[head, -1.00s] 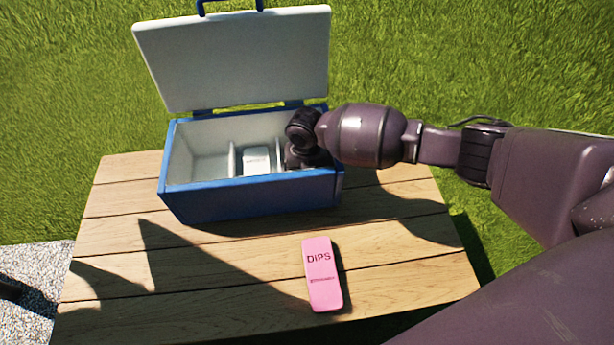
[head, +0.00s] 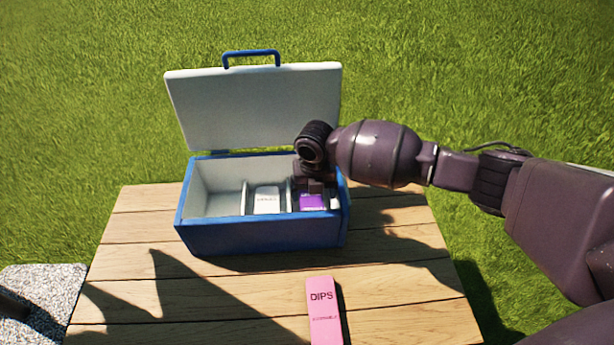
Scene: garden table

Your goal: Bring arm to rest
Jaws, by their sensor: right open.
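My right arm comes in from the right, and its gripper (head: 314,188) points down into the right compartment of the blue cooler box (head: 262,236). The gripper is open, just above a purple pack (head: 312,202) lying in that compartment. The fingertips are partly hidden, and I cannot tell whether they touch the pack. A white pack (head: 267,200) lies in the middle compartment. The left compartment (head: 216,200) looks empty. A pink pack marked DIPS (head: 323,312) lies on the table in front of the cooler. My left gripper is not in view.
The cooler's white lid (head: 255,108) stands open at the back, with a blue handle (head: 250,54) on top. The wooden table (head: 140,240) is clear left and right of the pink pack. Grass surrounds the table, with pale gravel (head: 45,290) at lower left.

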